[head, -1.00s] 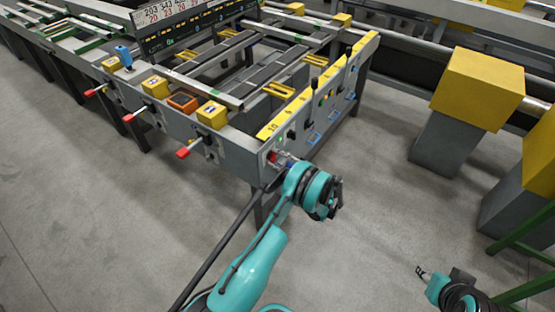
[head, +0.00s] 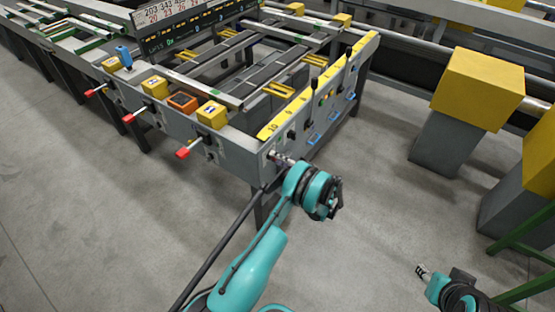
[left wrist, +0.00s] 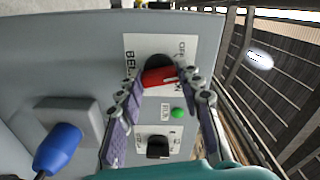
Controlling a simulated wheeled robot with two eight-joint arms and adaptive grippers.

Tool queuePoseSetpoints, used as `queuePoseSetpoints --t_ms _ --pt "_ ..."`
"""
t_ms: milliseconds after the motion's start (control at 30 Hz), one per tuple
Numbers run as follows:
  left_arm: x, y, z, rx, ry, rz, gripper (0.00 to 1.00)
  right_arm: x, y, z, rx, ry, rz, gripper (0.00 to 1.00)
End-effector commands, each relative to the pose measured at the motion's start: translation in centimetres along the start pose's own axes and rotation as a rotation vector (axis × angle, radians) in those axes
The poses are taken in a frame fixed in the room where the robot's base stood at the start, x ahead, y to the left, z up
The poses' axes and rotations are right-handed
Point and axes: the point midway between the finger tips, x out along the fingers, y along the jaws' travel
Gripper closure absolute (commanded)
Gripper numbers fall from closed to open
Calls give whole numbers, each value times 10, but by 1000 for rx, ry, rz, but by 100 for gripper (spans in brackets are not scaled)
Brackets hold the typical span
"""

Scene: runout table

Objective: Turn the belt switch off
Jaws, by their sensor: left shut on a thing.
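The belt switch (left wrist: 158,76) is a red handle on a black round base, on a white plate lettered "BELT", in the left wrist view. My left gripper (left wrist: 160,92) is shut on the red handle, a finger on each side. The handle lies nearly level in that view, slightly tilted; I cannot tell which mark it points at. In the head view my left gripper (head: 281,159) is at the near corner of the grey panel (head: 238,150) and hides the switch. My right gripper (head: 422,270) is away at lower right, over the floor, its jaws too small to judge.
Close to the switch are a green button (left wrist: 177,113), a black switch (left wrist: 157,147) and a blue-handled lever (left wrist: 58,148). Red-handled levers (head: 183,153) stick out of the table's left side. Yellow-topped blocks (head: 478,88) stand at right. The floor between is clear.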

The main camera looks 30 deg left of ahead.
Motion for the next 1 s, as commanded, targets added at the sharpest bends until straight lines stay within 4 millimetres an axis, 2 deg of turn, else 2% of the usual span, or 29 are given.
queuePoseSetpoints --t_ms 500,1000 --pt "0 1 1 -417 -2 2 93 0 0 0 0 0 0 60" --pt "0 1 1 -559 -3 2 93 0 0 0 0 0 0 60"
